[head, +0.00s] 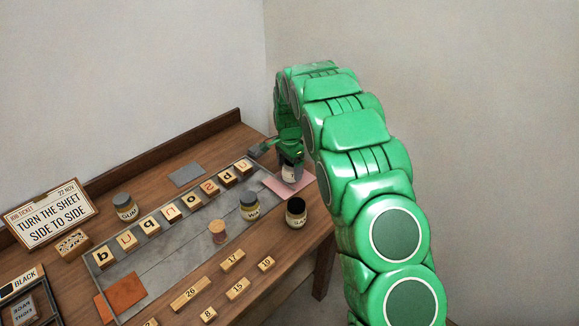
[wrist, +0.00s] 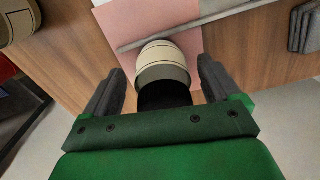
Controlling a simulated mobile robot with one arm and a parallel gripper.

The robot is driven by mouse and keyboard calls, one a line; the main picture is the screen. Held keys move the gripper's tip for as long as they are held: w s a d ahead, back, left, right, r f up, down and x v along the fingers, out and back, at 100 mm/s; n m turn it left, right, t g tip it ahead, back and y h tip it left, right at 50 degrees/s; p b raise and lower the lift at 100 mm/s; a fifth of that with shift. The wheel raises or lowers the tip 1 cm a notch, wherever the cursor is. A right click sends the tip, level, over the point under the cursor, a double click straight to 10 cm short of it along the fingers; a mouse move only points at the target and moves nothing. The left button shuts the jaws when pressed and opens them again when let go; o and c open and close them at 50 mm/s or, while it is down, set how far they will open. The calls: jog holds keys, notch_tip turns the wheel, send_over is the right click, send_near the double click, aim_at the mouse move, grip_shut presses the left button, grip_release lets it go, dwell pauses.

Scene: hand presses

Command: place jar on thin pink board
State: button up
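A jar (head: 290,172) with a pale label and a dark top is below my gripper (head: 284,153) in the head view. In the wrist view the jar (wrist: 163,66) is between my two fingers (wrist: 161,85), with a narrow gap on each side, so the gripper looks open around it. The thin pink board (head: 297,190) lies flat at the tray's right end, and its pink surface (wrist: 125,22) shows behind the jar in the wrist view. The jar appears to stand on the board; its base contact is hidden.
The grey metal tray (head: 165,275) holds lettered blocks (head: 169,211), a wooden spool (head: 217,231) and a jar (head: 249,206). Another jar with a dark lid (head: 296,212) stands near the board. A "GUM" jar (head: 125,207) and a sign (head: 50,215) are at left. Numbered blocks (head: 190,294) line the front.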

jog(key=shift+r, duration=0.1)
notch_tip(320, 180, up, 12)
jog(key=shift+r, duration=0.1)
jog(key=s+d+r+n, duration=0.1)
jog(key=s+d+r, duration=0.25)
jog(key=s, duration=0.35)
jog(key=s+d+r+n, duration=0.2)
jog(key=s+d+r, duration=0.15)
jog(key=s, duration=0.45)
jog(key=s+d+r+n, duration=0.1)
jog(key=s+d+r, duration=0.1)
jog(key=s+r, duration=0.4)
jog(key=s+d+f+n+g, duration=0.1)
jog(key=s+d+n, duration=0.1)
jog(key=s, duration=1.4)
jog(key=s+d+f+n, duration=0.2)
jog(key=s+n, duration=0.2)
jog(key=s, duration=1.3)
jog(key=shift+s+n+g, duration=0.2)
jog(key=shift+n+g, duration=0.2)
